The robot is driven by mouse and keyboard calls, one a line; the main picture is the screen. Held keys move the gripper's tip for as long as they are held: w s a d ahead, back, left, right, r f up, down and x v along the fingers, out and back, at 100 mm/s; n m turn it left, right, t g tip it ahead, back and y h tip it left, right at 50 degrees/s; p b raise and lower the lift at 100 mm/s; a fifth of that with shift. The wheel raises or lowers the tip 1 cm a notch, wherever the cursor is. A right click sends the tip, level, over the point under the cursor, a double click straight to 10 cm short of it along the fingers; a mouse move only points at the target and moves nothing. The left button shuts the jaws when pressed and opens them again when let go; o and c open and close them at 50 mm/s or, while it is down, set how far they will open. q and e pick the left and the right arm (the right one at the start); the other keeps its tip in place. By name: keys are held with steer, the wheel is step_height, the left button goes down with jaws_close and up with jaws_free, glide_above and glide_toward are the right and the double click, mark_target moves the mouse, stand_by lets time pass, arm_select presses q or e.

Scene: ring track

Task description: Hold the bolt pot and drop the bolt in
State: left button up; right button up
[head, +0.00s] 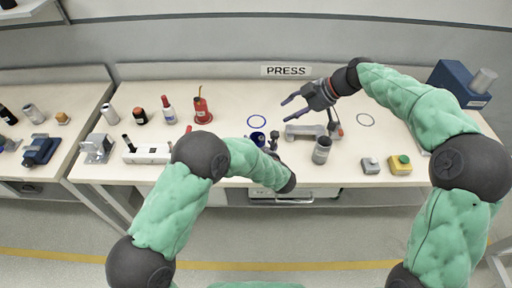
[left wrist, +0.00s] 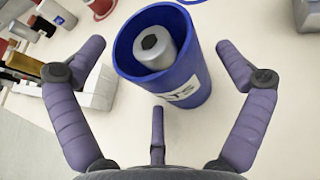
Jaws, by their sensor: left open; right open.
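The blue bolt pot (left wrist: 190,85) stands large in the left wrist view, with part of a white label ending in "TS". A grey cylindrical bolt (left wrist: 155,48) with a dark hexagonal socket in its top sits inside the pot. In the head view the pot (head: 257,138) is small and partly hidden by my left arm. My left gripper (head: 268,143) is open at the pot; in the left wrist view its fingers (left wrist: 160,60) spread on either side of it, apart from it. My right gripper (head: 284,110) is open and empty, above and right of the pot.
A grey fixture (head: 303,130), a grey cylinder (head: 321,151) and a yellow button box (head: 400,165) stand right of the pot. A red can (head: 202,112) stands left.

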arm_select(q)
steer(key=shift+s, duration=0.1)
steer(key=v, duration=1.1)
steer(key=shift+s+r, duration=0.25)
steer(key=shift+s, duration=0.05)
steer(key=shift+d, duration=0.2)
